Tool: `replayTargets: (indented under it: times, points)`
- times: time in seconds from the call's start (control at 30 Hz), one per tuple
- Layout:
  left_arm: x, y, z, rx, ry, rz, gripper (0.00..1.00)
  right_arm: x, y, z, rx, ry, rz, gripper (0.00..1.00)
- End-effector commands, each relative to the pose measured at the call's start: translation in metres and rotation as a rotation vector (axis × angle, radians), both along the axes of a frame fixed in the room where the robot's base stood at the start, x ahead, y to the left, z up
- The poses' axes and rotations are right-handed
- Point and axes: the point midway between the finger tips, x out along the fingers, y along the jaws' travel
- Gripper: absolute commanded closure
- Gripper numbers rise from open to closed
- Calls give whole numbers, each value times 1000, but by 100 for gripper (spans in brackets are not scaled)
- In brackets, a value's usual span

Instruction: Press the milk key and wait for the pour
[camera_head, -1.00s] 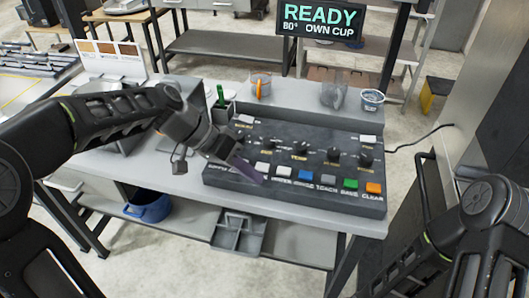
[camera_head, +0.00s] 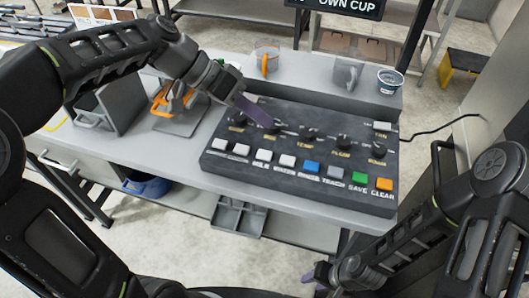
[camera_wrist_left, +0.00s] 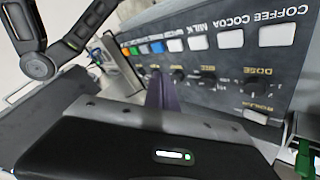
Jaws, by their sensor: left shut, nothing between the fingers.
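The dark control panel (camera_head: 225,165) lies on the bench with a front row of keys. The white milk key (camera_head: 263,156) is third from the left, uncovered; in the left wrist view it appears upside down among the white keys (camera_wrist_left: 198,43). My left gripper (camera_head: 268,122) is shut and empty, its purple fingers over the knobs behind the keys, clear of the milk key. The fingers also show in the left wrist view (camera_wrist_left: 162,92). My right gripper (camera_head: 318,274) is low at the bottom, in front of the bench; its jaw state is unclear. The display (camera_head: 345,7) is partly cropped, showing "OWN CUP".
A clear cup with an orange handle (camera_head: 267,62), a grey jug (camera_head: 347,74) and a small blue-rimmed tub (camera_head: 390,80) stand on the ledge behind the panel. An orange-and-grey item (camera_head: 172,100) is left of it. A blue bin (camera_head: 147,187) sits below.

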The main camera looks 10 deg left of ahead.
Motion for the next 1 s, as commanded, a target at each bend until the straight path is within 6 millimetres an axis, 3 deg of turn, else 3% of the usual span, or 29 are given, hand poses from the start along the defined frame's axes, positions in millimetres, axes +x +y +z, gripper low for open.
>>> replayTargets:
  times: [0.5,1.0]
  points:
    - [0,0,-69,1,0,1,100,2,1,-43,3,-6,1,64]
    - [0,0,-79,1,0,1,100,2,0,-52,3,-8,0,64]
